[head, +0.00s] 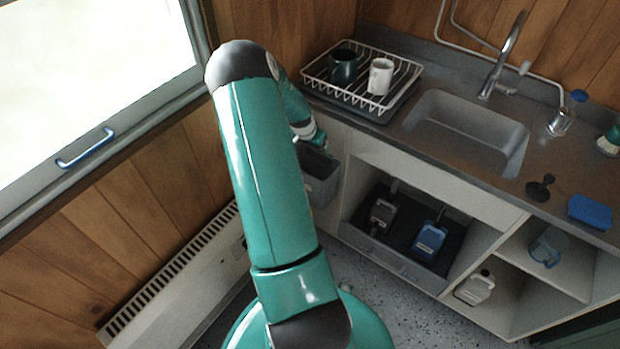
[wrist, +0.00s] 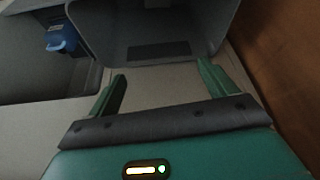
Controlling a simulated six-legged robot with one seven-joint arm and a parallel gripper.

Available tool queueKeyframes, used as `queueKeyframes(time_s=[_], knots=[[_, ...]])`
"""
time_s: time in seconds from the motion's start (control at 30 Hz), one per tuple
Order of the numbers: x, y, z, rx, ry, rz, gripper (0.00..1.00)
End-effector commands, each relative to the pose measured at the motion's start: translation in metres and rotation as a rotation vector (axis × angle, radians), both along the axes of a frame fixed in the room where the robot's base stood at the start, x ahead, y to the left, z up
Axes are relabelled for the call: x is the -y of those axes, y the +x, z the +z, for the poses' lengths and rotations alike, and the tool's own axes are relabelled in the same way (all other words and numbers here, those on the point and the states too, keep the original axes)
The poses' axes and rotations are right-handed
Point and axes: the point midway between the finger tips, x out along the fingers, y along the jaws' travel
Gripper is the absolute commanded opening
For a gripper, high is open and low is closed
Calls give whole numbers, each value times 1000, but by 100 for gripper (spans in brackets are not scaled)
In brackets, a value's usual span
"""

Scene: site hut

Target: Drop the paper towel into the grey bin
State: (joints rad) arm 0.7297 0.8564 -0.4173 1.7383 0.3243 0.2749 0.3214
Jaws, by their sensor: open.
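The grey bin (head: 320,176) hangs at the left end of the cabinet, below the counter, with its opening up. My gripper is partly hidden behind my arm in the head view, just above the bin. In the wrist view my gripper (wrist: 162,70) is open, its two green fingers apart with nothing between them. The grey bin (wrist: 215,25) fills the top middle of that view, just beyond the fingertips. A dark rectangle shows on it; I cannot tell what it is. I see no paper towel in either view.
A dish rack (head: 345,92) with a dark mug and a white mug (head: 380,76) stands on the counter above the bin. The sink (head: 465,130) is to its right. An open drawer (head: 408,268) holds several items below. A wood wall and heater (head: 170,285) are on the left.

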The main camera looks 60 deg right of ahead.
Motion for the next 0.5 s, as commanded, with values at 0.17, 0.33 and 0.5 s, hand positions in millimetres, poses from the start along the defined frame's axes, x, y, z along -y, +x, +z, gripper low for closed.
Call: queueKeyframes(time_s=[0.17, 0.33, 0.5], knots=[[-6, 1, 17, 1, -2, 3, 84], [-20, 1, 49, 2, -2, 2, 84], [-35, 1, 85, 3, -3, 2, 84]])
